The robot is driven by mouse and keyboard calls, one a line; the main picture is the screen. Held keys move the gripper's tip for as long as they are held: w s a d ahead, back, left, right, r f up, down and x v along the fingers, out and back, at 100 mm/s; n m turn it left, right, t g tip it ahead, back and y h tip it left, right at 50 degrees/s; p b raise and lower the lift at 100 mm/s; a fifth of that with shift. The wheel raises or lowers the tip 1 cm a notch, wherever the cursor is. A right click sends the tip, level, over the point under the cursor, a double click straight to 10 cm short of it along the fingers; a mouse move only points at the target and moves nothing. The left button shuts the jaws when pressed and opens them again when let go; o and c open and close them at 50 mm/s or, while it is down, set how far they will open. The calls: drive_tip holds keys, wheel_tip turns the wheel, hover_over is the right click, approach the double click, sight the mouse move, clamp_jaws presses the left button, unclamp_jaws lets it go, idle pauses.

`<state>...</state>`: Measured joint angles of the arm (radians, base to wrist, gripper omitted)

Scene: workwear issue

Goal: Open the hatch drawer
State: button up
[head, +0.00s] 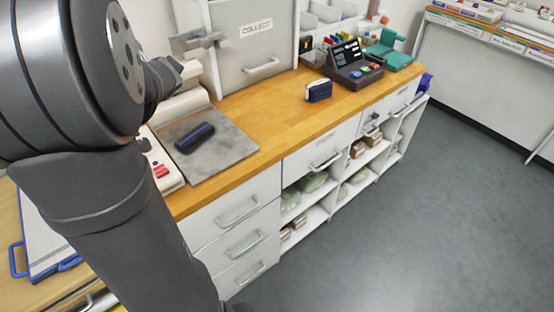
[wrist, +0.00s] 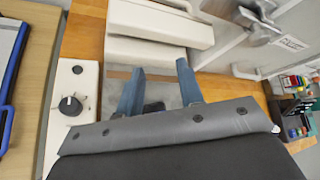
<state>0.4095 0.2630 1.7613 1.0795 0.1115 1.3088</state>
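A white drawer front (head: 324,145) with a bar handle and a small label, too small to read, sits under the wooden counter and looks shut. Left of it, a stack of three white drawers (head: 243,240) with bar handles also looks shut. Above the counter, a white panel marked COLLECT (head: 250,45) stands upright with a handle near its bottom. I cannot tell which one is the hatch drawer. My gripper (wrist: 158,88) has its two blue-grey fingers apart, with nothing held between them, over the left counter area.
A white machine (wrist: 160,30) and a control box with a knob (wrist: 71,105) are near my gripper. A dark terminal (head: 350,70) stands further right. The floor (head: 400,210) is clear.

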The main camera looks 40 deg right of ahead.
drive_tip(key=s+d+r+g+h, duration=0.1)
drive_tip(key=s+d+r+h, duration=0.35)
drive_tip(key=s+d, duration=0.7)
drive_tip(key=s+d+r+g+h, duration=0.1)
drive_tip(key=s+d+r+h, duration=0.2)
drive_tip(key=s+d+h, duration=0.75)
drive_tip(key=s+d+r+n+t+y, duration=0.1)
drive_tip(key=s+d+n+y, duration=0.25)
drive_tip(key=s, duration=0.45)
drive_tip(key=s+d+n+t+y, duration=0.1)
drive_tip(key=s+d+n+y, duration=0.15)
drive_tip(key=s+d, duration=0.4)
approach(329, 162)
drive_tip(key=shift+y, duration=0.4)
drive_tip(key=x, duration=1)
drive_tip(key=shift+s+d+f, duration=0.1)
clamp_jaws()
